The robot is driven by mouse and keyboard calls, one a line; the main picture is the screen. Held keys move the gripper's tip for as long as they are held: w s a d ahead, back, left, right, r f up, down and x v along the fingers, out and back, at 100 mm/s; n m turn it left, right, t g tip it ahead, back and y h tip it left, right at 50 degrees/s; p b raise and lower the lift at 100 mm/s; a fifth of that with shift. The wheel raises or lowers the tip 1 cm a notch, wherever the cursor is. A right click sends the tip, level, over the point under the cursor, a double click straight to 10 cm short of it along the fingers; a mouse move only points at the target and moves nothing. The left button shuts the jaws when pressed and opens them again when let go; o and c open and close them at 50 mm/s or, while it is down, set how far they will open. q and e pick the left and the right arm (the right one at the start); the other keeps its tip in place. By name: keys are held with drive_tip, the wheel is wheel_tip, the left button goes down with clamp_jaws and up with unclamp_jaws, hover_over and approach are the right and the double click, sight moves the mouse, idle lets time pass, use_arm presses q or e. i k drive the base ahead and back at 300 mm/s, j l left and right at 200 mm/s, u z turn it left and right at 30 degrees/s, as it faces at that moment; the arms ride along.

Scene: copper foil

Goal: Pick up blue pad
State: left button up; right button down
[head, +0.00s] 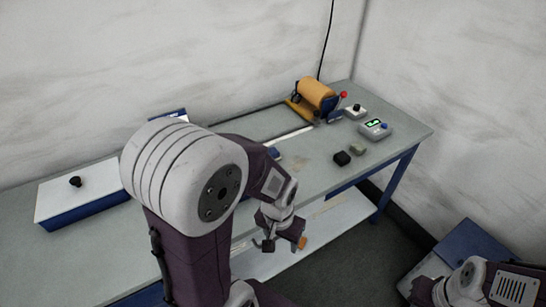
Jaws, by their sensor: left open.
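A small blue item (274,152), which looks like the blue pad, lies on the grey bench top (325,175). My left arm hides part of it. My left gripper (284,244) is open and points down in front of the bench's front edge, nearer to me than the blue item and apart from it. I see nothing between its fingers. My right arm comes in at the bottom right corner. Its gripper (422,291) shows only as a small dark shape at the frame's lower edge, and its jaws are unclear.
A copper-coloured roll (315,93) in a holder, a grey box with a green display (376,128), a black block (342,158) and a grey-green block (357,149) stand at the right. A white-lidded blue box (85,192) is at the left. A white shelf (330,222) runs below.

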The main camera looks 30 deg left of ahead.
sight(274, 152)
drive_tip(key=i+u, duration=0.4)
drive_tip(key=i+l+u, duration=0.2)
drive_tip(key=u, duration=0.15)
drive_tip(key=i+l+u, duration=0.2)
drive_tip(key=u, duration=0.2)
drive_tip(key=i+l+u, duration=0.35)
drive_tip(key=k+j, duration=0.05)
drive_tip(key=k, duration=0.05)
